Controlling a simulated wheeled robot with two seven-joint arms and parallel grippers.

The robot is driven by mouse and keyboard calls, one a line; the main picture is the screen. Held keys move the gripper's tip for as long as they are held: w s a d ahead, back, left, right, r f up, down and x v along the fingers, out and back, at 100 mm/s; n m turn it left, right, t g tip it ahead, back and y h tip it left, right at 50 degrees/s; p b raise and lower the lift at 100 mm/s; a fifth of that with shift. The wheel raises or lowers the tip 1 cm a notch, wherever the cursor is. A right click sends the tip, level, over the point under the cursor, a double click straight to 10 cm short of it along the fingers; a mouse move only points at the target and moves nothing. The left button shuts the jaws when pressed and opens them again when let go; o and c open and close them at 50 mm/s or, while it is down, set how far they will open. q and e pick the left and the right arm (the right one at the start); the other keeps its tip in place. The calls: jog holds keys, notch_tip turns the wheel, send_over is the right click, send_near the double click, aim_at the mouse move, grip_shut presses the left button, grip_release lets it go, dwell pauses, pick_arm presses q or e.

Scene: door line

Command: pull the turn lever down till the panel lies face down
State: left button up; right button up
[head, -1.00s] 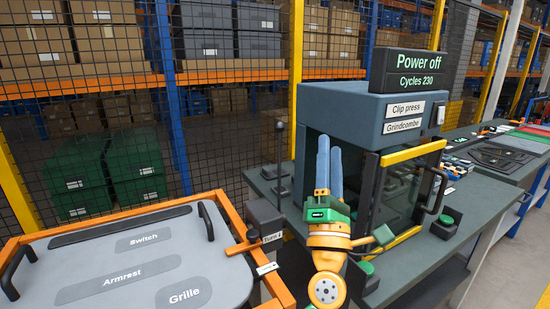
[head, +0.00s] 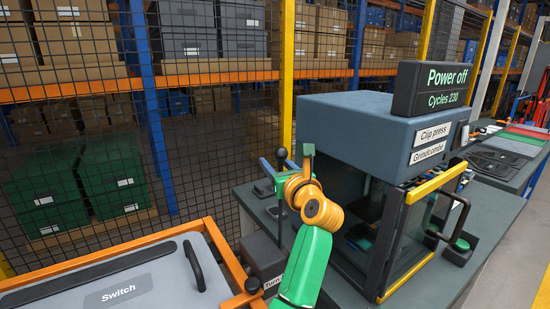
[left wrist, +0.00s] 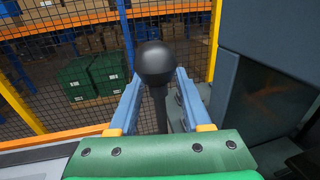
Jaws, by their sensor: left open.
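The turn lever (head: 282,153) is a black rod with a ball knob, standing about upright by the dark box marked "Turn" (head: 263,254). In the left wrist view the lever's ball (left wrist: 154,63) is just past my left fingertips, with its rod between the two blue fingers. My left gripper (left wrist: 158,88) is open around the rod, with gaps on both sides. In the head view my orange and green arm hides part of the lever, and the fingers are hard to make out. The grey panel (head: 62,301) lies in an orange frame (head: 213,235), with its "Switch" label facing up. My right gripper is out of view.
The clip press (head: 365,122) stands on the bench close to the right of my left arm, with its yellow-edged guard (head: 435,185) facing front. A wire mesh fence (head: 190,120) rises behind the lever. Green crates (head: 115,175) stand beyond the fence.

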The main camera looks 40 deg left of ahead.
pick_arm(q)
jog(key=shift+s+d+r, duration=0.1)
jog(key=shift+d, duration=0.1)
grip_shut()
dwell(1.2)
